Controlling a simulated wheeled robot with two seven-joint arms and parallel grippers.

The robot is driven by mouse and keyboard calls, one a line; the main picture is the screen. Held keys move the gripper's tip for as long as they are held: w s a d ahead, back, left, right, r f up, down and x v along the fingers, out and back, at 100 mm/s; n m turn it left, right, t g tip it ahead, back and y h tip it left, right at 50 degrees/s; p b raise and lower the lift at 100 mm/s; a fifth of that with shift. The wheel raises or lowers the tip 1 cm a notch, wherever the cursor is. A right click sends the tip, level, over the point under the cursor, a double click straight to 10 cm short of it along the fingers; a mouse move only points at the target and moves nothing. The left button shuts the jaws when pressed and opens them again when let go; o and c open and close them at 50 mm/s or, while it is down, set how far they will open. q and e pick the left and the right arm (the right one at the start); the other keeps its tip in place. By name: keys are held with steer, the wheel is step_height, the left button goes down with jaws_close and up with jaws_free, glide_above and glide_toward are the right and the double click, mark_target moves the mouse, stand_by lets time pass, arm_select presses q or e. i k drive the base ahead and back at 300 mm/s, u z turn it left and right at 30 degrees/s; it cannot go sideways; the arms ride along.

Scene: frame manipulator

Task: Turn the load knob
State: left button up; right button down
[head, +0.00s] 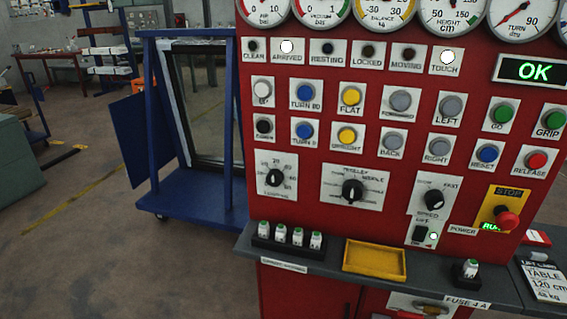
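Three black rotary knobs sit in a row low on the red control panel (330,160). The left knob (275,177) is on a white plate with a numbered scale. The lettering below it is too small to read, so I cannot tell for sure whether it is the load knob. The middle knob (353,190) is on a wider plate with blurred word labels. The right knob (433,200) is on a plate marked SPEED and FAST. Neither of my grippers is in view, and nothing covers the knobs.
A grey ledge (330,265) juts out below the knobs, with several fuses (297,239), a yellow tray (374,258) and a single fuse (470,268). A red stop button (507,219) is at the right. A blue frame trolley (200,206) stands at the left.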

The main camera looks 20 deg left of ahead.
mark_target(274, 178)
steer(key=u, duration=0.1)
steer(key=k, duration=0.4)
steer(key=z, duration=0.9)
steer(key=i, duration=0.8)
steer(key=u, duration=0.7)
steer(key=i, duration=0.55)
steer(key=u, duration=0.7)
